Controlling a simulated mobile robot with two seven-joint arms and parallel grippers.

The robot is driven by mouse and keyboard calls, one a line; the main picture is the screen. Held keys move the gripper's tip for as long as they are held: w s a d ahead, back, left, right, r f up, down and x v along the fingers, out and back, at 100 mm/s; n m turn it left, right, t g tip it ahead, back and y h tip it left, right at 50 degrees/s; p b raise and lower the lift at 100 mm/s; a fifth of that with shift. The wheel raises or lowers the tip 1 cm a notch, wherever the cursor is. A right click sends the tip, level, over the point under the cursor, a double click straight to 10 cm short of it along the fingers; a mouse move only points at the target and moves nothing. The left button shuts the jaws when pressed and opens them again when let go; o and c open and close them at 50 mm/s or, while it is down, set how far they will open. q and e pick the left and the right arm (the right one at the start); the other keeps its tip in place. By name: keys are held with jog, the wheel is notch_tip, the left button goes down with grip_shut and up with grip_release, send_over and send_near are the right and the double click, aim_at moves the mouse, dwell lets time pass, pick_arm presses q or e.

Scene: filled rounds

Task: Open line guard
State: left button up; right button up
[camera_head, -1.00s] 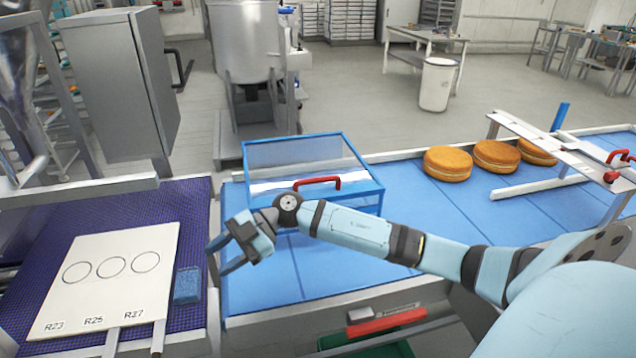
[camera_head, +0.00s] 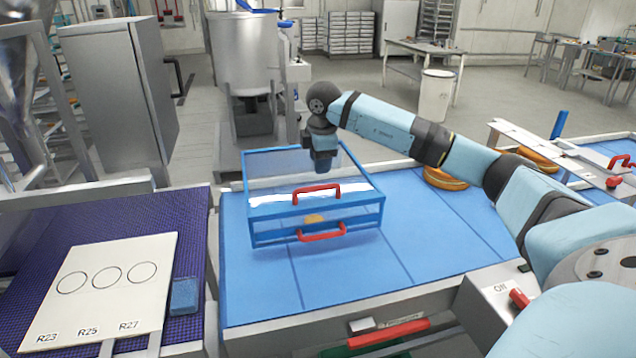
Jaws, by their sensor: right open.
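The line guard is a see-through box with a blue frame (camera_head: 250,215) standing over the blue conveyor belt. One red handle (camera_head: 317,193) is near the front edge of its top, and another red handle (camera_head: 322,236) is low on its front. Its top panel appears to be down. My right gripper (camera_head: 322,168) is open and points down over the rear part of the guard, behind the top handle. It holds nothing, and I cannot tell whether it touches the panel. An orange-brown piece (camera_head: 314,219) shows through the front. My left gripper is not in view.
Orange-brown cake rounds (camera_head: 446,182) stand on the belt at the right, partly behind my arm. A white board with three circles (camera_head: 100,290) and a blue block (camera_head: 184,296) lie on the purple mat at the left. A switch box (camera_head: 496,298) is at the front right.

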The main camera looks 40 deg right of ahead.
aim_at(318, 187)
jog(key=f, duration=0.2)
jog(key=w+f, duration=0.1)
jog(key=f, duration=0.2)
jog(key=f+p, duration=0.1)
jog(key=f, duration=0.2)
jog(key=shift+w+d, duration=0.2)
jog(key=shift+d, duration=0.15)
grip_shut()
